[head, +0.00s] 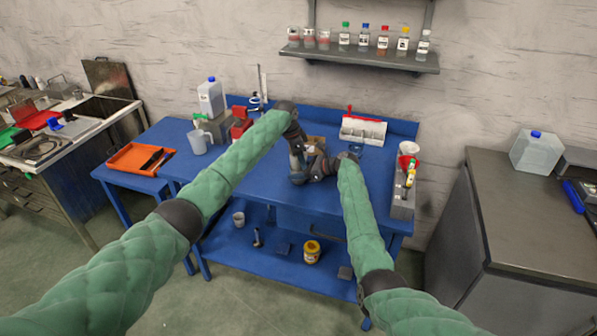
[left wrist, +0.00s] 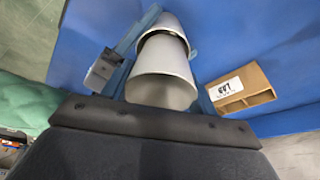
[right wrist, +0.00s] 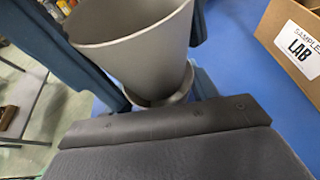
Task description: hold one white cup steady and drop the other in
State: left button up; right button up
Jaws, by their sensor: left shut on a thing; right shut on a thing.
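My left gripper (head: 303,168) and right gripper (head: 322,168) meet close together over the middle of the blue table. The two white cups are hidden behind them in the head view. In the left wrist view one white cup (left wrist: 162,75) is near the palm, its narrow end at the mouth of the other white cup (left wrist: 170,22). The right wrist view shows the wide-mouthed cup (right wrist: 140,48) with its narrow end in or against the rim of the other cup (right wrist: 166,92). Both grippers are shut on a cup; how deep the cups nest is unclear.
A cardboard box labelled LAB (right wrist: 295,45) stands close to the grippers on the table (head: 255,185). An orange tray (head: 141,158) and a clear jug (head: 199,142) are at left. A white-and-red caddy (head: 363,131) stands at the back; a grey rack (head: 402,204) is at right.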

aim_at(291, 158)
pick_arm(q)
jog(key=shift+f, duration=0.75)
jog(key=shift+s, duration=0.1)
jog(key=o, duration=0.9)
jog(key=shift+f, duration=0.1)
pick_arm(e)
jog(key=shift+r, duration=0.1)
pick_arm(q)
jog(key=shift+o, duration=0.6)
jog(key=shift+s, duration=0.1)
pick_arm(e)
jog(key=shift+r, duration=0.1)
pick_arm(q)
jog(key=shift+a+r, duration=0.1)
jog(key=shift+r, duration=0.35)
pick_arm(e)
jog(key=shift+w, duration=0.1)
pick_arm(q)
jog(key=v, duration=1.1)
jog(key=shift+a+r, duration=0.15)
jog(key=shift+r, duration=0.15)
pick_arm(e)
jog(key=shift+f, duration=0.2)
